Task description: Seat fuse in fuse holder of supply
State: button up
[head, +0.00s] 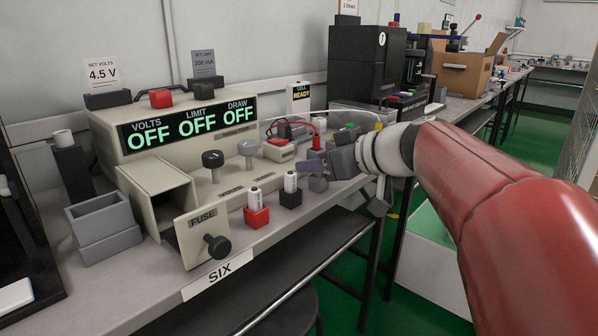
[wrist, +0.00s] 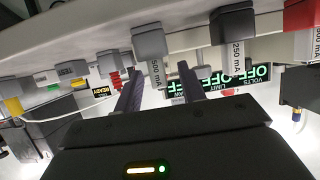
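My gripper (head: 313,171) is at the bench's front edge, at the right end of the row of fuses. In the wrist view, which looks upside down, its open fingers (wrist: 160,66) stand either side of a fuse marked 500 mA (wrist: 156,74) in a grey block (wrist: 149,41); gaps show beside it. The 250 mA fuse (wrist: 238,60) stands in a black block (head: 290,199). Another fuse (head: 254,196) stands in a red block (head: 257,216). The beige supply (head: 135,115) reads OFF. Its FUSE panel (head: 203,236) with a black knob sits forward of an open housing (head: 160,196).
A grey open box (head: 103,226) stands left of the fuse housing. Black (head: 213,159) and grey (head: 248,148) knobs rise behind the fuses. Cards read 4.5 V (head: 102,73) and 200 mA (head: 204,63). Red leads and a small tester (head: 280,149) lie behind my gripper.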

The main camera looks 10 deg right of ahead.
grip_shut()
notch_tip(320, 180, up, 18)
jog(key=p, duration=0.3)
jog(key=shift+p, duration=0.3)
dwell(0.3)
